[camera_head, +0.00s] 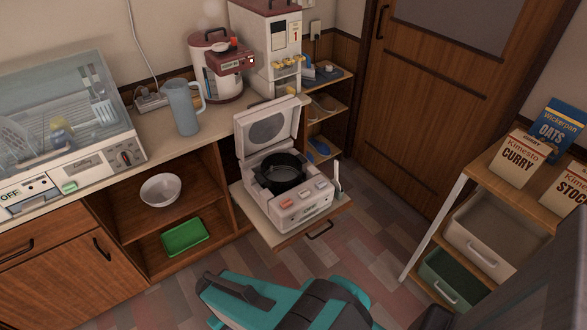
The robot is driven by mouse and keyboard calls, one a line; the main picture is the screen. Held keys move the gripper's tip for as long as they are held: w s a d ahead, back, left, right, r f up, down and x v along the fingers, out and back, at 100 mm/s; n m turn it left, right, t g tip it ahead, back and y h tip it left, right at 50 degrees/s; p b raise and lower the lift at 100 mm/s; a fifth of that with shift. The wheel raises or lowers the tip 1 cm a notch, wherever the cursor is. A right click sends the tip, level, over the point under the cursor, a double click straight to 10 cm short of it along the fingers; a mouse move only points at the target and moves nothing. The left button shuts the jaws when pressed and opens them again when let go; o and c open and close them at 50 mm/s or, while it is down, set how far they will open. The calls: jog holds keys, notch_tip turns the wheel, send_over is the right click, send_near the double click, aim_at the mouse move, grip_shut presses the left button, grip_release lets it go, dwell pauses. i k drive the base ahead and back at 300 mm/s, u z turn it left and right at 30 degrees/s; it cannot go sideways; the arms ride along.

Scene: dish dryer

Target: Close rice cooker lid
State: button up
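The white rice cooker (292,211) sits on a pulled-out shelf in the middle of the view. Its lid (267,127) stands open, tilted up at the back, with the grey round inner side facing forward. A black inner pot (284,172) sits in the cooker, and its inside looks dark. My teal and dark grey arm is at the bottom of the view, in front of the cooker and apart from it. A dark grey part at its left end looks like my gripper (238,288). Its fingertips do not show clearly, and nothing is seen held.
The pull-out shelf (292,237) juts from the counter, with a white rice paddle (337,182) upright at its right edge. A grey pitcher (182,107) and a red-topped appliance (220,72) stand behind. A rack with boxes (519,157) is at right. Floor between is clear.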

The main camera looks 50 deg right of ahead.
aim_at(257, 128)
jog(key=z, duration=4.6)
jog(key=i, duration=0.1)
jog(key=u, duration=3.15)
jog(key=k, duration=0.95)
jog(key=u, duration=0.15)
jog(key=i, duration=0.7)
jog(key=z, duration=0.05)
